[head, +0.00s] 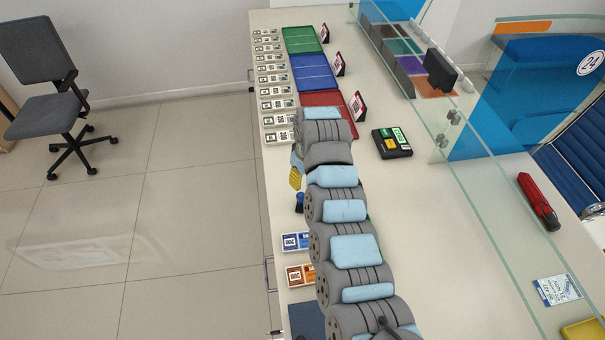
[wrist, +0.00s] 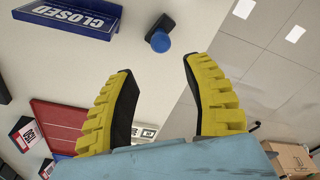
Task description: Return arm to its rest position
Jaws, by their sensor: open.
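My arm (head: 340,210) stretches along the counter (head: 430,245) in the head view, from the bottom edge up toward the red tray. My gripper (wrist: 158,68) shows in the wrist view with its two yellow fingers spread apart and nothing between them. In the head view only a bit of a yellow finger (head: 295,179) shows at the counter's left edge; the arm hides the rest. A small black object with a blue knob (wrist: 160,41) lies on the counter beyond the fingertips, apart from them. It also shows beside the arm in the head view (head: 299,203).
Green (head: 302,40), blue (head: 313,73) and red (head: 322,99) trays line the far counter, with small white cards on their left. A blue CLOSED sign (wrist: 68,18) lies near the fingers. A black tray (head: 391,143) and a glass screen (head: 480,200) stand right.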

